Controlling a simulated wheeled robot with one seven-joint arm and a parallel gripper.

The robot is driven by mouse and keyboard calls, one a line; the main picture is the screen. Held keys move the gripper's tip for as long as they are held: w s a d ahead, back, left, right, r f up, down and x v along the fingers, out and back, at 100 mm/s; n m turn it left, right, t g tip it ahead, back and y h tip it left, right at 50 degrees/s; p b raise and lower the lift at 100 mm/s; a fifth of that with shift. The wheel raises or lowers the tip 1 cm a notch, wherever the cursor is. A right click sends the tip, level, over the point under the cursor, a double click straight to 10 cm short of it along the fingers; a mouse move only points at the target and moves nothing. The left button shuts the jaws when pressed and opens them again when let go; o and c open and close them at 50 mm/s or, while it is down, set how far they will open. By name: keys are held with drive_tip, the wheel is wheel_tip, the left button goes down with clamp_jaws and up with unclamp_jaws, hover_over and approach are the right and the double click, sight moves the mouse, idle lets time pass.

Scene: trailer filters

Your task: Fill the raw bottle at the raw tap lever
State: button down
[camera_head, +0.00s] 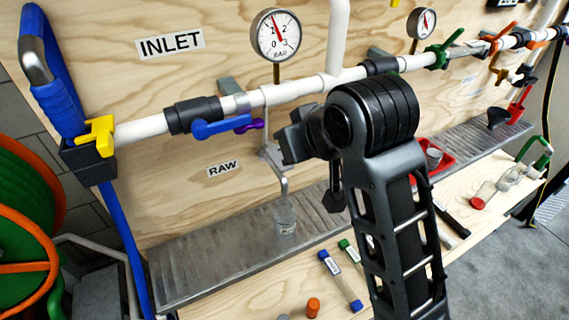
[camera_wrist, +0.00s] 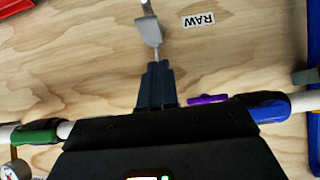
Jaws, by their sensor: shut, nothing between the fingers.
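The raw bottle (camera_head: 286,217), small and clear, stands upright on the metal drip tray under the thin grey spout (camera_head: 283,184) of the raw tap. Whether it holds water is too small to tell. A purple lever (camera_head: 250,126) shows just behind the blue pipe handle; it also shows in the wrist view (camera_wrist: 207,99), right of my fingers. My gripper (camera_head: 284,147) is shut and empty, in front of the board by the tap and partly covering its upper part. In the wrist view my gripper (camera_wrist: 156,68) points at the grey tap body (camera_wrist: 149,33). Contact cannot be told.
The white pipe (camera_head: 285,92) with the blue handle (camera_head: 208,129) and a gauge (camera_head: 276,35) crosses the board. The RAW label (camera_head: 223,169) is left of the spout. Capped tubes (camera_head: 340,279) lie on the bench before the drip tray (camera_head: 190,268). A red tray (camera_head: 441,150) stands right.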

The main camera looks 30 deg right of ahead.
sight(282, 171)
drive_tip(key=w+f, duration=0.1)
drive_tip(key=f, duration=0.1)
drive_tip(key=w+f, duration=0.1)
drive_tip(key=f, duration=0.1)
drive_tip(key=w+f, duration=0.1)
drive_tip(key=f, duration=0.1)
drive_tip(key=shift+w+f, duration=0.15)
drive_tip(key=shift+f, duration=0.55)
drive_tip(key=shift+s+f+t+b, duration=0.2)
drive_tip(key=shift+f+t+b, duration=0.2)
drive_tip(key=shift+f+b, duration=0.45)
drive_tip(key=shift+s+f+t+b, duration=0.1)
drive_tip(key=shift+f+t+b, duration=0.25)
drive_tip(key=shift+t+b, duration=0.6)
